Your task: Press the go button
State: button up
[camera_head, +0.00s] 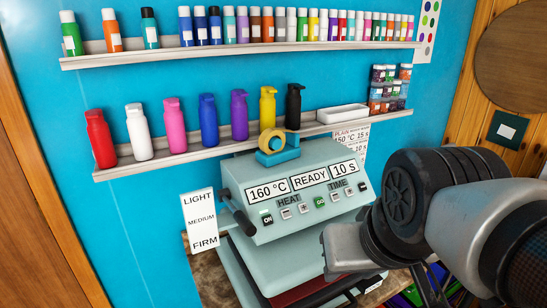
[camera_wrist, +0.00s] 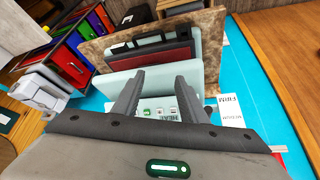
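The heat press (camera_head: 290,180) is pale grey-green and stands against the blue wall. Its panel reads 160 °C, READY and 10 s. The green go button (camera_head: 320,201) sits in the panel's lower row, between the heat and time buttons. In the wrist view, my gripper (camera_wrist: 160,76) has two grey fingers spread apart with nothing held. Part of the press panel (camera_wrist: 160,106) shows beyond and between them; its small buttons are hard to tell apart. In the head view, my arm is right of the press, and the fingertips cannot be made out.
A dark handle (camera_head: 238,212) juts out at the press's left. A tape dispenser (camera_head: 275,148) sits on top. A shelf (camera_head: 240,145) of bottles runs behind it. A firmness card (camera_head: 200,220) hangs at left. Colourful drawers (camera_wrist: 70,65) show in the wrist view.

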dwell(0.3)
grip_shut()
dwell(1.6)
